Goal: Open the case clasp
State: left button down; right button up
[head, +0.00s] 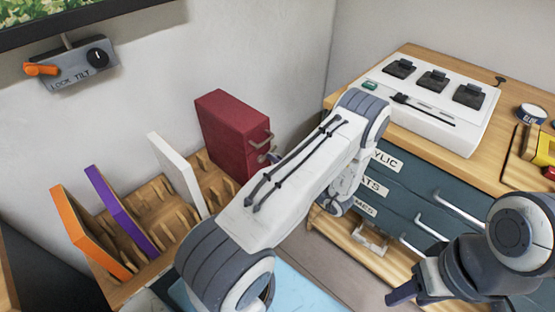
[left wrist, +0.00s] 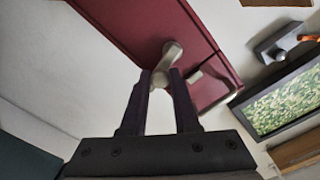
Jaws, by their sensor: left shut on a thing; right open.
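The dark red case (head: 229,130) stands upright in the wooden slotted rack. Metal fittings show on its front edge. In the left wrist view, the case (left wrist: 135,25) fills the top, with a pale metal clasp (left wrist: 171,54) and a handle (left wrist: 196,77) beside it. My left gripper (left wrist: 165,77) is shut on the clasp, its two dark fingers on either side of the clasp's lower end. In the head view, my left arm hides most of this gripper. The clasp's angle against the case's seam is hard to judge. My right gripper (head: 403,291) is open and empty at lower right, away from the case.
The rack (head: 158,215) also holds white (head: 177,174), purple (head: 121,212) and orange (head: 90,235) panels. A dark drawer cabinet (head: 410,190) stands right, with a white switch box (head: 430,104) on top. A lock/tilt control (head: 77,66) hangs on the wall.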

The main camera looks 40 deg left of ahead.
pick_arm(q)
jog(key=c, duration=0.7)
grip_release()
jog(key=shift+o, duration=0.2)
jog(key=d, duration=1)
jog(key=shift+s+d, duration=0.2)
jog(key=shift+s, duration=0.2)
